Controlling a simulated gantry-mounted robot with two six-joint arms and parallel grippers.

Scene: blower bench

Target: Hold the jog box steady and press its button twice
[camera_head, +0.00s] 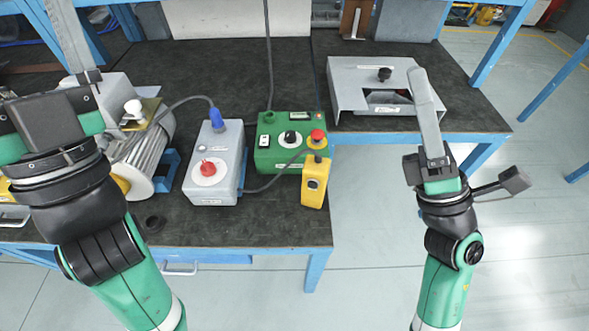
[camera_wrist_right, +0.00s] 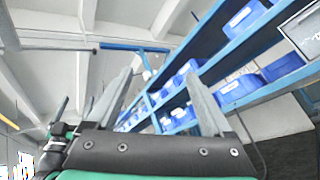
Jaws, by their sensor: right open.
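The jog box (camera_head: 315,182) is a small yellow box near the front edge of the bench, right of centre in the head view. A dark round button (camera_head: 313,184) shows on its face, and a cable runs from it to the left. My right gripper (camera_head: 417,78) is to the right of the jog box, apart from it, pointing away over the bench. Its two fingers stand apart with nothing between them in the right wrist view (camera_wrist_right: 160,75). My left gripper (camera_head: 62,30) is at the upper left, well away from the jog box; its fingertips run toward the top edge.
A green control box (camera_head: 290,155) with a red knob stands behind the jog box. A grey switch box (camera_head: 214,165) stands to its left, beside a motor-like blower (camera_head: 148,150). A grey metal housing (camera_head: 350,95) sits at the back right.

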